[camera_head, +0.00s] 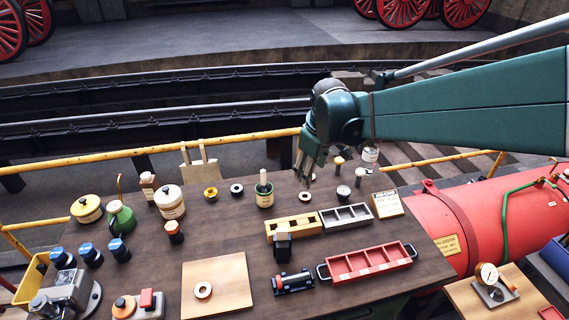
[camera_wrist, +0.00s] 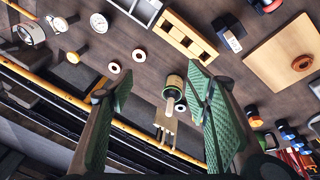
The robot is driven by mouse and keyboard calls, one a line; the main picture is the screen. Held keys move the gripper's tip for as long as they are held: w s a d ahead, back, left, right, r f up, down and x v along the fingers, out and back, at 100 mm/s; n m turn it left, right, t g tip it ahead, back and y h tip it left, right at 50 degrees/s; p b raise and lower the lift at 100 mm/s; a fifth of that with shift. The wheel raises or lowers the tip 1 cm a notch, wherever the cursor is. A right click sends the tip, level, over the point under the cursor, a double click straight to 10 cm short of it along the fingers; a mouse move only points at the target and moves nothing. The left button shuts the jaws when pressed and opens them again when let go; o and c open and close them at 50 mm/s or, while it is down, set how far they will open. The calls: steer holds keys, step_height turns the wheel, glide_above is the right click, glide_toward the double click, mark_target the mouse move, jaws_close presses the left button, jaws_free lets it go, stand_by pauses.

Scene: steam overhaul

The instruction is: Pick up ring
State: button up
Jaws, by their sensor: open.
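Several small rings lie on the dark workbench. In the head view a pale ring (camera_head: 300,197) lies just below my gripper (camera_head: 305,176), another pale ring (camera_head: 231,189) lies left of the green jar, and a yellow ring (camera_head: 205,195) is further left. One more ring (camera_head: 197,291) lies on a wooden board. The wrist view shows two pale rings (camera_wrist: 134,56) (camera_wrist: 108,69) side by side, beyond my left finger. My gripper (camera_wrist: 158,90) is open and empty, pointing down above the bench's back edge. No ring is between the fingers.
A green jar (camera_head: 265,199) with a handled tool stands near my gripper and shows between the fingers in the wrist view. A yellow rail (camera_head: 235,139) runs behind the bench. Wooden (camera_head: 293,224), grey and red (camera_head: 368,263) trays fill the middle; gauges stand at right.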

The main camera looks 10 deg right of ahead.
steer(key=w+d+f+n+g, duration=0.2)
steer(key=w+f+n, duration=0.1)
steer(key=w+f, duration=0.75)
steer(key=n+g, duration=0.1)
steer(key=n, duration=0.2)
glide_toward(305, 193)
steer(key=s, duration=0.2)
steer(key=shift+a+f+b, duration=0.15)
steer(key=shift+f+b, duration=0.15)
steer(key=shift+b, duration=0.1)
steer(key=shift+f, duration=1.25)
steer(key=shift+f, duration=0.1)
steer(key=shift+w+f, duration=0.2)
steer(key=shift+f, duration=2.3)
steer(key=shift+c, duration=0.6)
